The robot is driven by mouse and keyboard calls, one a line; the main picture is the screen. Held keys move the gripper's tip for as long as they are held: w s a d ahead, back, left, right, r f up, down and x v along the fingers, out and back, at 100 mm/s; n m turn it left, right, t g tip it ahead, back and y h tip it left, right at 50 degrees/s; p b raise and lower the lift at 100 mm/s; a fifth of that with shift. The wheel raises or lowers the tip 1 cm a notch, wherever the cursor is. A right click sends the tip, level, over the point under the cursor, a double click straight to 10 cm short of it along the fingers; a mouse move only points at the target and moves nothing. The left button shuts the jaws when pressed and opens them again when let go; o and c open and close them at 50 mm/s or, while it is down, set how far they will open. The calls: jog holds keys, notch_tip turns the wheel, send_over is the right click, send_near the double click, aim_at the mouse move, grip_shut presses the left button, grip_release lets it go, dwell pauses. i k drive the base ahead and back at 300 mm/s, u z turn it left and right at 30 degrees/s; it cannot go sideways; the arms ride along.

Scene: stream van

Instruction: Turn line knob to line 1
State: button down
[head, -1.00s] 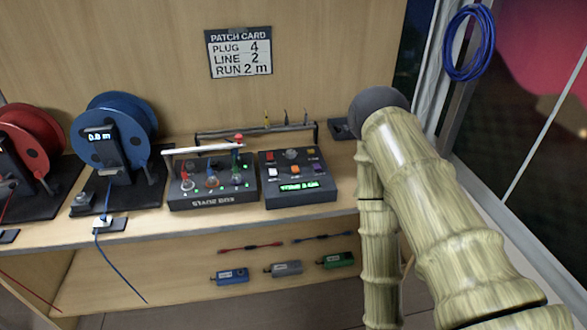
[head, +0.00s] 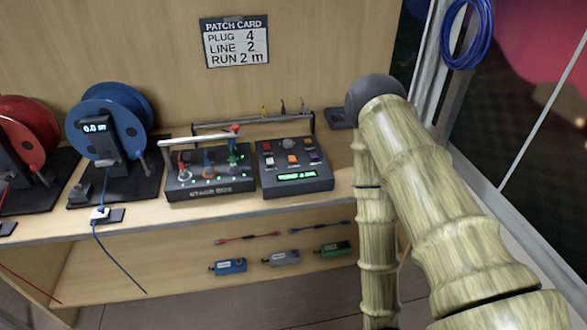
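The line knob seems to be the round grey knob (head: 289,143) at the top middle of the dark control box (head: 296,186). Its pointer is too small to read. The box has several coloured buttons and a lit green display (head: 297,176). The stage box (head: 210,188) stands just left of it, with coloured plugs and a light bar handle. A patch card (head: 235,42) on the back wall reads plug 4, line 2, run 2 m. My arm fills the right side, right of the control box; my gripper is not visible.
A blue cable reel (head: 110,120) and a red reel (head: 25,135) stand at the left of the shelf. A rack with small tools (head: 255,124) is behind the boxes. Small blue, grey and green boxes lie on the lower shelf. A blue cable coil (head: 467,35) hangs at upper right.

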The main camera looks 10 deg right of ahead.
aim_at(287, 143)
jog(key=k, duration=0.5)
jog(key=z, duration=1.3)
jog(key=i, duration=1.15)
jog(key=u, duration=1.9)
